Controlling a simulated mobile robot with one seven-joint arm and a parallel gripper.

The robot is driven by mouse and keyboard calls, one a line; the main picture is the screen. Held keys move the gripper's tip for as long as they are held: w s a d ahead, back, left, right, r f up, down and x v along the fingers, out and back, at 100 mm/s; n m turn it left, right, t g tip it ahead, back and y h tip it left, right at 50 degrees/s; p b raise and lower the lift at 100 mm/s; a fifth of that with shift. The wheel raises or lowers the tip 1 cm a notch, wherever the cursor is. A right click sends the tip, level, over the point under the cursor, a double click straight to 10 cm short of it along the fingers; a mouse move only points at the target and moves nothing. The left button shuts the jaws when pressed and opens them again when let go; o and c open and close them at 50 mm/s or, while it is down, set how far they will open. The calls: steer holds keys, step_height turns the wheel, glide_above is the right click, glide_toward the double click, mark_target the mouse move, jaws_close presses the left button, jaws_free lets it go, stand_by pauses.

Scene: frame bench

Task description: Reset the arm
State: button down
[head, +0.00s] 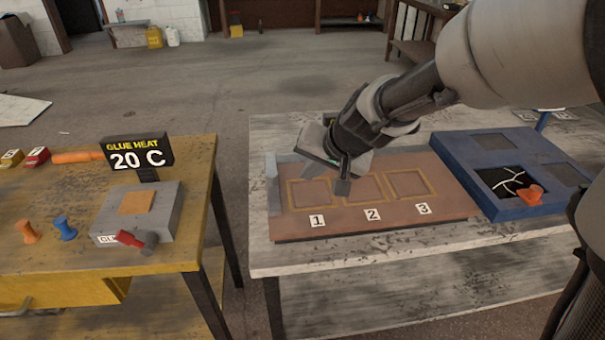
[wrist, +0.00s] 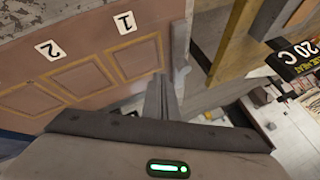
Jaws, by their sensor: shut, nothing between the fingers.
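My gripper (head: 342,187) hangs from my arm above the brown panel (head: 300,227) on the right bench, near the recesses numbered 1 and 2. Its fingers are together and hold nothing. In the wrist view the shut fingers (wrist: 160,100) point past the edge of the panel (wrist: 95,30), beside the recess numbered 1. My arm reaches in from the upper right in the head view and hides part of the bench behind it.
The left yellow table (head: 60,262) carries a glue heater (head: 165,222) with a "20 C" sign (head: 138,152) and small knobs. A gap separates the benches.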

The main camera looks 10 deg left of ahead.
steer(key=s+d+r+h, duration=0.3)
steer(key=s+d+r, duration=0.1)
steer(key=s+d, duration=0.75)
steer(key=s+d+r+h, duration=0.2)
steer(key=s+d+r, duration=0.3)
steer(key=s+d, duration=0.6)
step_height(320, 180, up, 20)
steer(key=w+p, duration=0.1)
steer(key=p, duration=1.9)
steer(key=shift+w+n+p, duration=0.25)
steer(key=shift+n+p, duration=0.05)
steer(key=shift+p, duration=0.05)
